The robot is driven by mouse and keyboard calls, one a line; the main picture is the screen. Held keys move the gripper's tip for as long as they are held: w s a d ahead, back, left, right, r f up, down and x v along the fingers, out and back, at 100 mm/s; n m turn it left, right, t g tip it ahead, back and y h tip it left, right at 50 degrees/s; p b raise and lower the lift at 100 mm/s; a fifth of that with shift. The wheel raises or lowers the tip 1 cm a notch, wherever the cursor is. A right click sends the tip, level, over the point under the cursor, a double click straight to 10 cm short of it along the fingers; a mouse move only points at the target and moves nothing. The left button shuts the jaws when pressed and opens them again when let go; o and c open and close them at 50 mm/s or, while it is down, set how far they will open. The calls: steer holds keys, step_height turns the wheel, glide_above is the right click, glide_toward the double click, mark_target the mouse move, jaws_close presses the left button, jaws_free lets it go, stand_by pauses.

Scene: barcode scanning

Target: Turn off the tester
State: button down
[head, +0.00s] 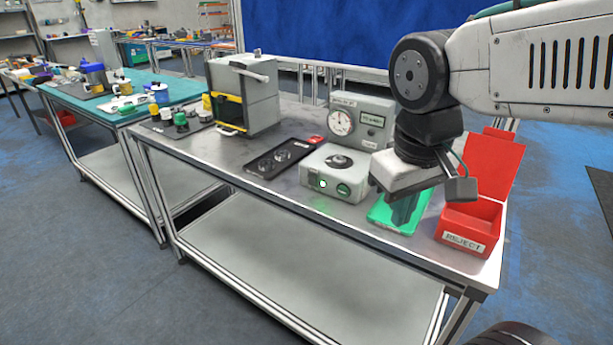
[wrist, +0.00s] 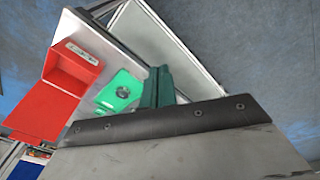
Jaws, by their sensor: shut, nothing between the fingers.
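The tester on the bench seems to be a pale grey box (head: 312,187) with a dark round fixture on top. Its front has a bright green lit button (head: 322,182) and a darker green round button (head: 343,189). My gripper (head: 402,214) is to the right of the tester, pointing down above the green tray, apart from the buttons. Its green fingers (wrist: 158,88) are shut and empty in the wrist view, where the tester cannot be made out.
The green tray (head: 378,216) shows in the wrist view with a round dark part on it. The red REJECT bin (head: 462,242) stands right of my gripper. A black tray (head: 262,166) with round parts lies left of the tester. A grey-and-yellow machine (head: 262,105) stands further left.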

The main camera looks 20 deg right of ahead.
mark_target(312, 180)
steer(key=w+a+f+n+h, duration=0.1)
steer(key=w+a+f+n, duration=0.1)
steer(key=w, duration=0.7)
steer(key=w+a+f+n+t+h, duration=0.1)
steer(key=w+a, duration=0.3)
steer(key=w, duration=0.6)
steer(key=w+a+f+n+h, duration=0.1)
steer(key=w+a+f+n, duration=0.1)
steer(key=w, duration=0.8)
steer(key=shift+a+f+n+t, duration=0.35)
steer(key=shift+a+n, duration=0.35)
steer(key=shift+a, duration=0.25)
steer(key=shift+w, duration=0.1)
steer(key=w+d+f, duration=0.1)
steer(key=d+f, duration=0.1)
steer(key=f, duration=0.1)
steer(key=w+d+f, duration=0.3)
steer(key=d+f, duration=0.1)
steer(key=f, duration=0.1)
steer(key=shift+w+d+f, duration=0.1)
steer(key=shift+w+f, duration=0.1)
steer(key=shift+f, duration=0.15)
steer(key=shift+w+d, duration=0.2)
steer(key=shift+d, duration=0.05)
steer(key=shift+w+a+r, duration=0.1)
